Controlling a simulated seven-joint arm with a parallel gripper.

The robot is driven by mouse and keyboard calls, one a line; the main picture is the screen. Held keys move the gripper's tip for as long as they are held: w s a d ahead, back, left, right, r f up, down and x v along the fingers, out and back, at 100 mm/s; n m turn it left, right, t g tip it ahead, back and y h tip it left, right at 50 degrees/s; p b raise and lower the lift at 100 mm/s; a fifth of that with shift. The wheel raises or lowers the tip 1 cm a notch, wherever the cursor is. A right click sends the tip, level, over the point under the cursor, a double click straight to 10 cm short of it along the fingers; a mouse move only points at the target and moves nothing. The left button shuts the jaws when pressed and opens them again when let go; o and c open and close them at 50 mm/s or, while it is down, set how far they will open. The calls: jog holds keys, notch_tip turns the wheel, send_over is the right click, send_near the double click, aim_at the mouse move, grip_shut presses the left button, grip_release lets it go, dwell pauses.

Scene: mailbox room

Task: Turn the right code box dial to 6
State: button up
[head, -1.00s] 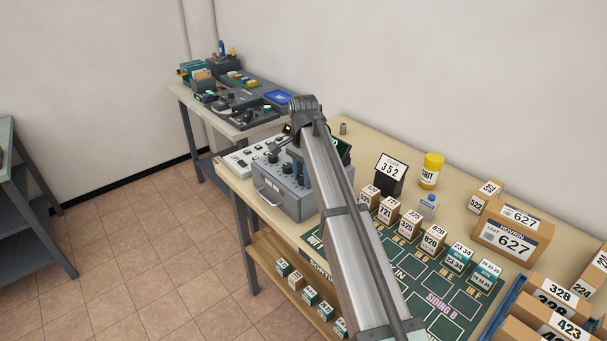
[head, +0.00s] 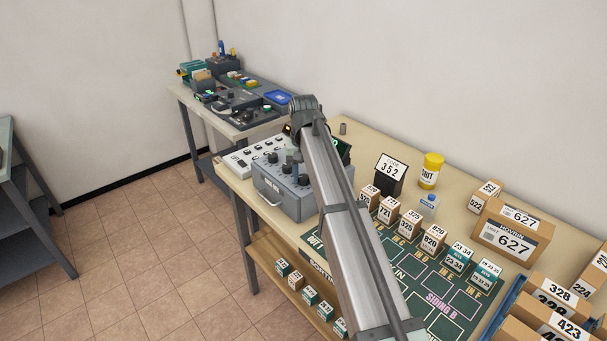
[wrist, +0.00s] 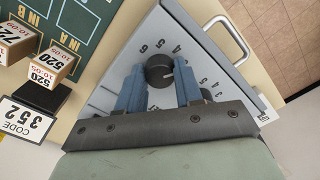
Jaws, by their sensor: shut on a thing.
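The code box (head: 283,190) is a grey box with dark dials and a front handle, on the near left of the long table. Its sloped face (wrist: 108,92) shows in the wrist view. My gripper (wrist: 161,76) has its two blue fingers shut on the right dial (wrist: 159,67), a round dark knob with one finger on each side. Printed numbers, including 4, 5 and 6, surround the knob. I cannot read which number its pointer marks. In the head view my arm hides part of the box, and the grip on the dial is hard to see.
A card reading CODE 352 (head: 391,175) stands right of the box. Several small numbered cartons (head: 410,223) line the green mat (head: 440,290). A white switch panel (head: 246,158) lies behind the box on the left. Floor is open at the left.

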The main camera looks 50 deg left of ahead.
aim_at(304, 177)
jog(key=n, duration=0.5)
jog(key=shift+n, duration=0.3)
jog(key=n, duration=1)
jog(key=shift+n, duration=2.6)
jog(key=o, duration=1)
jog(key=shift+o, duration=0.2)
notch_tip(304, 177, up, 14)
